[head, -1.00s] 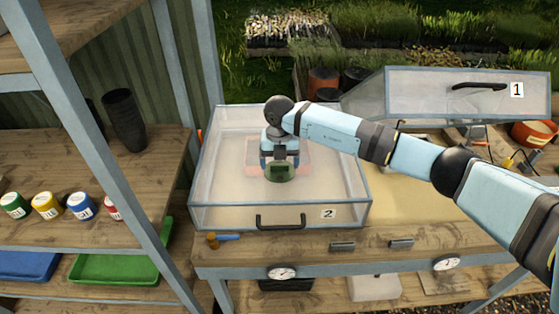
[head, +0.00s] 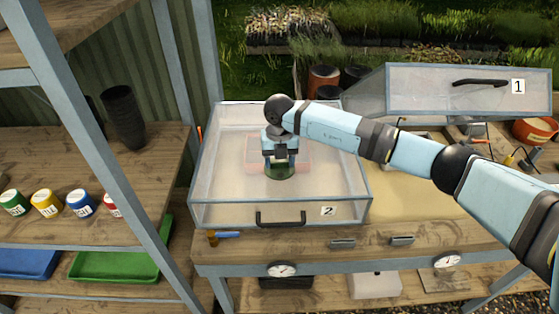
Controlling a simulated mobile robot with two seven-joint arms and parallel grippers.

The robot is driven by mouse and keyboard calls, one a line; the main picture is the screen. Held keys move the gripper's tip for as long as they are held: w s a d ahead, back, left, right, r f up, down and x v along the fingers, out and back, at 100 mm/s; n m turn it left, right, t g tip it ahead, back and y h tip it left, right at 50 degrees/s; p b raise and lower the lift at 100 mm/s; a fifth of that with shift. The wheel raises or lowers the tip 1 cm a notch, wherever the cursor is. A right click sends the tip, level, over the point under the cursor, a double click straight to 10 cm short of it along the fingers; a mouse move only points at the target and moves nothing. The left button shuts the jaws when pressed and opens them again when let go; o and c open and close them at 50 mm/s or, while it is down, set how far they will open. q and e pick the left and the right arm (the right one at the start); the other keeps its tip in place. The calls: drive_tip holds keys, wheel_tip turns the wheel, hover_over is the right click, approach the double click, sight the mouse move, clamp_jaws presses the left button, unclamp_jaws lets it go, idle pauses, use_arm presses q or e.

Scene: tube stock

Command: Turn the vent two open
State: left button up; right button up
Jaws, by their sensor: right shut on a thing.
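The cold frame lid marked 2 (head: 345,190) is closed, a clear box-like cover with a dark front handle (head: 280,219). My left gripper is not in view.
Lid 1 (head: 430,95) stands raised at the right, behind my right arm. A shelf at the left holds paint pots (head: 80,204) and stacked dark pots (head: 123,118). A blue-handled tool (head: 228,235) lies on the bench's front edge. Round dials (head: 282,269) sit below.

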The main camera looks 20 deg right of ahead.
drive_tip(key=n+b, duration=0.1)
drive_tip(key=n, duration=0.1)
drive_tip(key=n+b, duration=0.1)
drive_tip(key=b, duration=0.1)
drive_tip(key=shift+f+n, duration=0.2)
drive_tip(key=shift+n, duration=0.2)
drive_tip(key=n+b, duration=0.3)
drive_tip(key=n, duration=0.1)
drive_tip(key=shift+n+b, duration=0.3)
drive_tip(key=shift+b, duration=0.1)
drive_tip(key=n+b, duration=0.3)
drive_tip(key=n, duration=0.2)
drive_tip(key=shift+b, duration=0.35)
drive_tip(key=n+b, duration=0.1)
drive_tip(key=n, duration=0.2)
drive_tip(key=shift+r, duration=0.15)
drive_tip(key=shift+n+b, duration=0.4)
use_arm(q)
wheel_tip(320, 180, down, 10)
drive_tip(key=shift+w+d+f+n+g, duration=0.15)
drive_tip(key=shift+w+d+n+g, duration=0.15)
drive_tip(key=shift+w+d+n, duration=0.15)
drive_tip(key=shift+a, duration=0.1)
use_arm(e)
drive_tip(key=shift+r, duration=0.1)
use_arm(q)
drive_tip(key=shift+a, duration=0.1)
